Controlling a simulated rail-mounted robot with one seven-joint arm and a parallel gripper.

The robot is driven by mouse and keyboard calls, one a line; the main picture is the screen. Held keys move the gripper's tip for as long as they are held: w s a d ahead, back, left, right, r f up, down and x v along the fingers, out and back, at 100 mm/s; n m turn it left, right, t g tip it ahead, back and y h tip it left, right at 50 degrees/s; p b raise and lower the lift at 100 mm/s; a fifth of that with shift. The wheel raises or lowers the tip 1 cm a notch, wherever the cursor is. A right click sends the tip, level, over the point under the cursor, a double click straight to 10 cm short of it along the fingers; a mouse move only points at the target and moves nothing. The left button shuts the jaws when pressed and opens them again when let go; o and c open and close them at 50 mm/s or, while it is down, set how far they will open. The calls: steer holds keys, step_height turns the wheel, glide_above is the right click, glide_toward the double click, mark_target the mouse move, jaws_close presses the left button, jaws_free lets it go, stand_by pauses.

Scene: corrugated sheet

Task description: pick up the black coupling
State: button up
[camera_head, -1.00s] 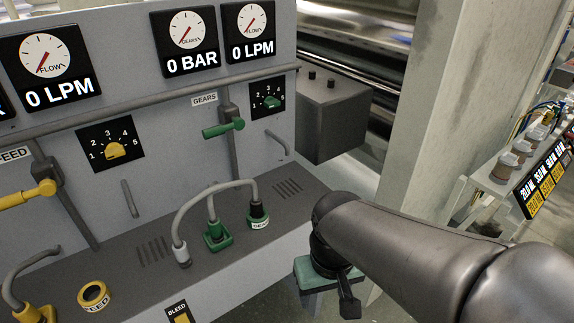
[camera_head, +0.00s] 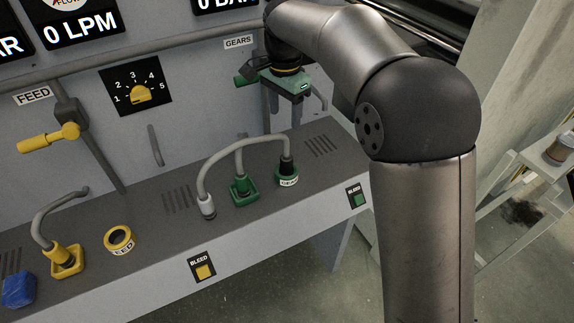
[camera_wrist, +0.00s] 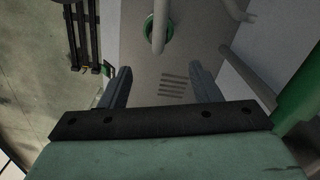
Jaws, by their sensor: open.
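The black coupling (camera_head: 288,165) is a short dark cylinder on the end of a grey looped hose (camera_head: 218,165). It stands upright in the green and white GEARS ring (camera_head: 288,181) on the bench. My gripper (camera_head: 286,108) hangs above and behind it, apart from it, with the green body near the panel. In the wrist view my gripper (camera_wrist: 161,85) shows two spread fingers with nothing between them, over the vent slots. A green ring (camera_wrist: 150,48) with the hose over it lies beyond the fingertips; the coupling is not clear there.
A silver coupling (camera_head: 207,207) and a green square fitting (camera_head: 241,190) stand to the left. A green handle (camera_head: 246,79) and the upright panel are close to my gripper. Vent slots (camera_head: 320,145) mark clear bench on the right.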

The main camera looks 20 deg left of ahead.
glide_above(286, 157)
step_height(286, 157, down, 10)
steer(key=shift+w+f+p, duration=0.1)
steer(key=shift+p, duration=0.35)
steer(key=shift+f+p, duration=0.65)
steer(key=shift+f, duration=2)
steer(key=c, duration=1.2)
